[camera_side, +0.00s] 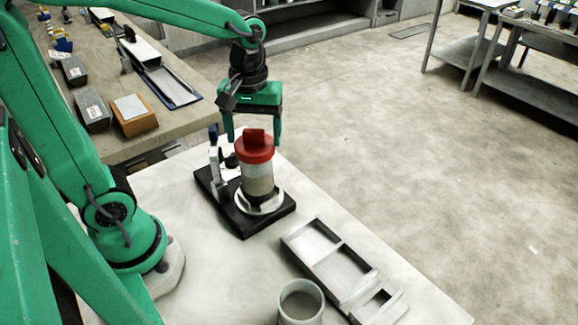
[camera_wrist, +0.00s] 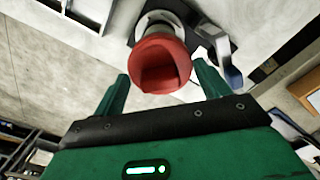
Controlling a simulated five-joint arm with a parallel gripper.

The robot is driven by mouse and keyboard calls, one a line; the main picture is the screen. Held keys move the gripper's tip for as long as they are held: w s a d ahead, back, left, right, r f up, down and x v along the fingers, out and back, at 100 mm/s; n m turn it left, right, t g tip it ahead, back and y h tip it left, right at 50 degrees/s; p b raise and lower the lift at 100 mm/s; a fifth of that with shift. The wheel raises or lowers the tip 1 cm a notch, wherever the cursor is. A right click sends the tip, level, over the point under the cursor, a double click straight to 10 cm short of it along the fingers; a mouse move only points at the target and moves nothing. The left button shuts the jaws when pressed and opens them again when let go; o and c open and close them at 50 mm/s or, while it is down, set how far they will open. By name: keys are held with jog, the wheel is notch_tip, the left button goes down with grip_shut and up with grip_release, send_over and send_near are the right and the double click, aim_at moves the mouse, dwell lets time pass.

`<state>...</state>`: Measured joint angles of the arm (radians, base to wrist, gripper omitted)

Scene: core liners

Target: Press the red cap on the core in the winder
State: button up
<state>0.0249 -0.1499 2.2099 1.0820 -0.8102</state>
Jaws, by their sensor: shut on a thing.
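The red cap (camera_side: 255,149), with a raised block on top, sits upright over the top of the core (camera_side: 258,180), a pale cylinder with a tan lower band. The core stands on the white disc of the winder (camera_side: 221,209), a black base with an upright clamp and dark blue handle at its left. My gripper (camera_side: 253,142) points down with a finger on each side of the cap, shut on it. The wrist view shows the cap (camera_wrist: 161,65) between the fingertips (camera_wrist: 161,70), hiding most of the core. Whether the cap is fully seated cannot be told.
A grey compartment tray (camera_side: 327,250) lies at the table's right, with a grey open cup (camera_side: 301,301) near the front. The white table (camera_side: 205,270) is clear between winder and cup. Boxes (camera_side: 134,115) stand on a bench behind.

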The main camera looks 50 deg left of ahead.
jog(key=shift+f, duration=1.1)
dwell(0.6)
jog(key=o, duration=0.9)
jog(key=shift+o, duration=0.2)
jog(key=shift+r, duration=0.15)
jog(key=shift+r, duration=3.4)
